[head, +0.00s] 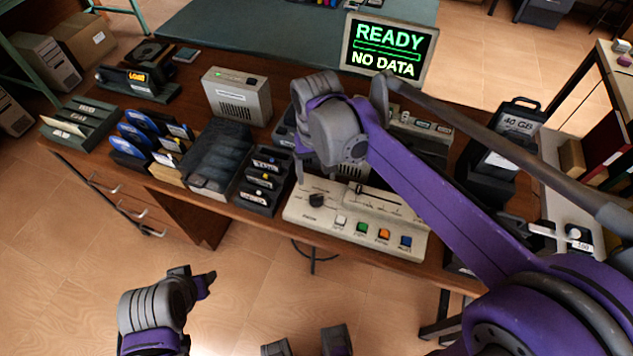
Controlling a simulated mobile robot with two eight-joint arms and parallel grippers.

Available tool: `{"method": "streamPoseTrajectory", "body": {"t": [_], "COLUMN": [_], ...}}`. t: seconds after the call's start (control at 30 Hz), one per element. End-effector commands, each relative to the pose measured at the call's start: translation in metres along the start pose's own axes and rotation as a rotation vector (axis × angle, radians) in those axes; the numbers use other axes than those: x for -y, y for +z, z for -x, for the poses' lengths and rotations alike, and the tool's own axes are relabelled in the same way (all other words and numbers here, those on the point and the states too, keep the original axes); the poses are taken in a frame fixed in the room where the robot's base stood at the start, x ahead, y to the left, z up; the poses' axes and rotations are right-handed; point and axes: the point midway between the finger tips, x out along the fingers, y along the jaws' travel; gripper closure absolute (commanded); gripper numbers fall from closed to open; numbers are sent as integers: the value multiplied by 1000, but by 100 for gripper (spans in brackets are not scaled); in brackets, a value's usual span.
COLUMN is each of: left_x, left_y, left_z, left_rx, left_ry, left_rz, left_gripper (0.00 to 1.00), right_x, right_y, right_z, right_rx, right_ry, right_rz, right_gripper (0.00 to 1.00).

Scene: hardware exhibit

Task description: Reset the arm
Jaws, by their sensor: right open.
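My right arm comes in from the lower right and reaches over the bench. Its grey and purple end, with my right gripper (308,140), hangs above the back left of the control console (330,219). The fingertips are hard to make out against the dark things behind; I see nothing held. My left gripper (190,284) is low at the left, over the floor in front of the bench. Its jaws are too unclear to judge.
The wooden bench (285,82) carries a grey box (238,95), a monitor (389,48) reading "READY NO DATA", and racks of cartridges (146,137) at the left. A "40 GB" unit (513,120) stands at the right. Open floor (60,270) lies in front.

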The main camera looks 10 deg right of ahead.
Motion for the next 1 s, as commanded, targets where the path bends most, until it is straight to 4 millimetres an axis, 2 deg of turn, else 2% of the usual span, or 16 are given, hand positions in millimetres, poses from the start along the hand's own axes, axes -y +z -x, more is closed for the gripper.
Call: {"method": "streamPoseTrajectory", "body": {"t": [0.1,0.2,0.77,0.87,1.0], "left_x": [0,0,0,0,0], "left_y": [-1,-1,-1,-2,-5], "left_z": [1,2,2,2,6], "left_rx": [-1,-1,-1,-1,-4], "left_ry": [0,0,0,0,0], "left_rz": [0,0,0,0,0], "left_gripper": [50,50,50,50,50], "right_x": [0,0,0,-5,-22], "right_y": [0,0,0,7,33], "right_z": [14,20,20,21,19], "right_rx": [0,0,-1,-18,-98], "right_ry": [0,0,0,-4,-18], "right_rz": [0,0,0,1,11], "right_gripper": [25,25,25,25,25]}}
